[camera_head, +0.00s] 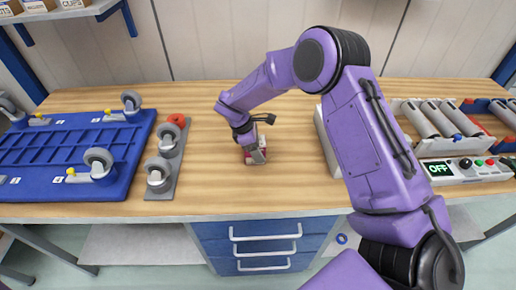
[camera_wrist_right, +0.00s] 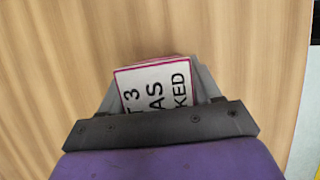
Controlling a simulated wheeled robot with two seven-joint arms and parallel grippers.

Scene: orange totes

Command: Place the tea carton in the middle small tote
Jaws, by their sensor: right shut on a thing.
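My right gripper (camera_head: 254,146) is at the middle of the wooden bench and is shut on a small box (camera_head: 256,160). In the right wrist view the box (camera_wrist_right: 155,88) has a white top with a magenta edge and black letters, partly cut off, reading "T 3", "AS" and "KED". It sits between the two grey fingers of the gripper (camera_wrist_right: 158,95). I cannot tell whether the box touches the bench. Nothing in view is plainly a tea carton, and no tote shows. My left gripper is not in view.
A blue tray (camera_head: 60,148) with grey casters lies at the left. A grey plate (camera_head: 165,180) with casters and a red knob is beside it. Rollers and a control box (camera_head: 465,168) showing "OFF" stand at the right. The bench (camera_head: 225,190) around the box is clear.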

